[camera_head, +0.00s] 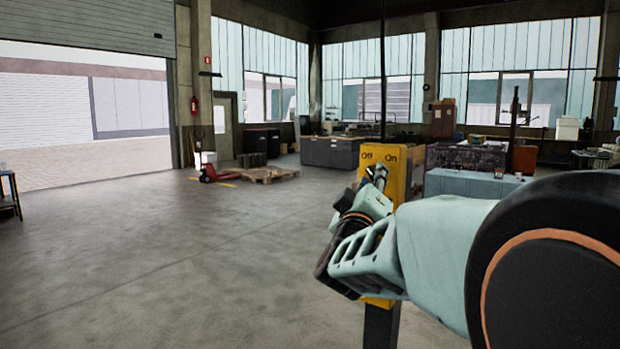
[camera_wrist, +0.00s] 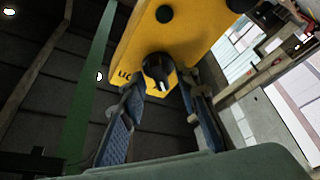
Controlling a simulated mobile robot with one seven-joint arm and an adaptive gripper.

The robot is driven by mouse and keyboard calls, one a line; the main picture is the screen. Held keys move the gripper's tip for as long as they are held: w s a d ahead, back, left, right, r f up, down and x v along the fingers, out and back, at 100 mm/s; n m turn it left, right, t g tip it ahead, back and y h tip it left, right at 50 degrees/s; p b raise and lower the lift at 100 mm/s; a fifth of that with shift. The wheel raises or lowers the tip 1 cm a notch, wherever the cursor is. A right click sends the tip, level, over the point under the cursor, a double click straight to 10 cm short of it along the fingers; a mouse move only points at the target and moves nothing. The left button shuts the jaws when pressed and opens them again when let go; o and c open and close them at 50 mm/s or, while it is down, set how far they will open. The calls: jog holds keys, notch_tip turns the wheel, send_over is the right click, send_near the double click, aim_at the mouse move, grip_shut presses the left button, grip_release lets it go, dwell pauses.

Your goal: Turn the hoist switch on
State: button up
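The hoist switch box (camera_head: 397,165) is a yellow upright box on a dark post, with "Off" at left and "On" at right on its face. In the wrist view the same yellow box (camera_wrist: 195,30) shows tilted, with a round black knob (camera_wrist: 158,70) bearing a pale mark. My gripper (camera_wrist: 162,88) is open, with one finger on each side of the knob at close range; whether either finger touches it I cannot tell. In the head view my gripper (camera_head: 376,178) is in front of the box face and hides the knob and the lower part of the box.
A red pallet jack (camera_head: 215,172) and a wooden pallet (camera_head: 264,174) stand far back at left. A small dark table (camera_head: 9,195) is at the left edge. The floor at left is clear.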

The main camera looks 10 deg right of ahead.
grip_shut()
jog(key=shift+f+m+b, duration=0.15)
jog(key=shift+m+b, duration=0.15)
jog(key=shift+b, duration=0.1)
jog(key=m+g+h+b, duration=0.2)
jog(key=m+b, duration=0.1)
jog(key=m, duration=0.5)
jog(key=m+g+h+b, duration=0.3)
jog(key=m, duration=0.5)
jog(key=m+g+h+b, duration=0.3)
jog(key=m, duration=0.5)
jog(key=shift+w+a, duration=0.35)
jog(key=shift+m+g+h, duration=0.3)
jog(key=shift+m, duration=0.1)
